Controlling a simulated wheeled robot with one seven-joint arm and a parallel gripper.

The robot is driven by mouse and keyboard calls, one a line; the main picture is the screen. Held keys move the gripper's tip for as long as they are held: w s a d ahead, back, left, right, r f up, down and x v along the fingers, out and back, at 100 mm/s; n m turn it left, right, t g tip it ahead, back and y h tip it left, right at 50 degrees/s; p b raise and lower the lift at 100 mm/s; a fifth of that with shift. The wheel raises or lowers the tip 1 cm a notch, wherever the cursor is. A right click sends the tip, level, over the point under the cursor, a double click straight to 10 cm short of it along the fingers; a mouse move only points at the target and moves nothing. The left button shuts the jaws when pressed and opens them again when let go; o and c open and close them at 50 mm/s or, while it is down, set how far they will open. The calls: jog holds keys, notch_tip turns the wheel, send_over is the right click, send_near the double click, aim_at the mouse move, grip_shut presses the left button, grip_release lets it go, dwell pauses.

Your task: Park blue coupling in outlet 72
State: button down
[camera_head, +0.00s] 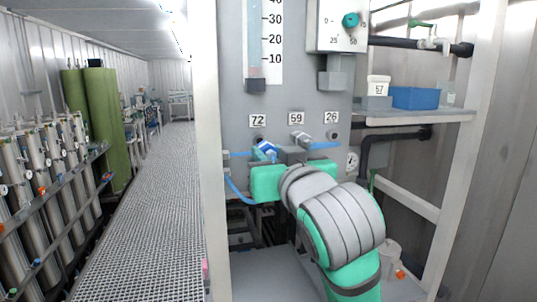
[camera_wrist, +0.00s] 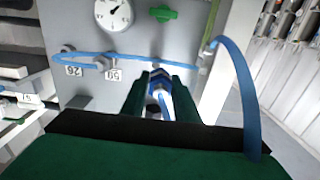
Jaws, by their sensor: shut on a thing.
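The blue coupling (camera_head: 266,150) is between the fingers of my gripper (camera_head: 272,158), just below the label 72 (camera_head: 257,120) on the grey panel. In the wrist view the coupling (camera_wrist: 155,88) sits between the two dark green fingers of my gripper (camera_wrist: 160,92), its front end pointing at the panel. Outlet 72 is mostly hidden behind the coupling. I cannot tell whether the coupling touches or sits in it. A blue hose (camera_wrist: 240,85) loops at the right of the wrist view.
Outlet 59 (camera_head: 301,138) carries a grey fitting. Outlet 26 (camera_head: 333,136) is at the right. A white post (camera_head: 206,130) stands close left of the panel. A shelf with a blue bin (camera_head: 415,98) is at the right. A grating walkway (camera_head: 150,210) is clear.

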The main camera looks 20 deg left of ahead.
aim_at(265, 147)
jog(key=shift+w+d, duration=0.25)
jog(key=shift+d, duration=0.25)
jog(key=shift+w, duration=0.15)
jog(key=shift+a+x, duration=0.2)
jog(key=shift+x, duration=0.95)
jog(key=x, duration=0.3)
jog(key=shift+a, duration=0.25)
jog(key=shift+d, duration=0.1)
jog(key=shift+d, duration=0.1)
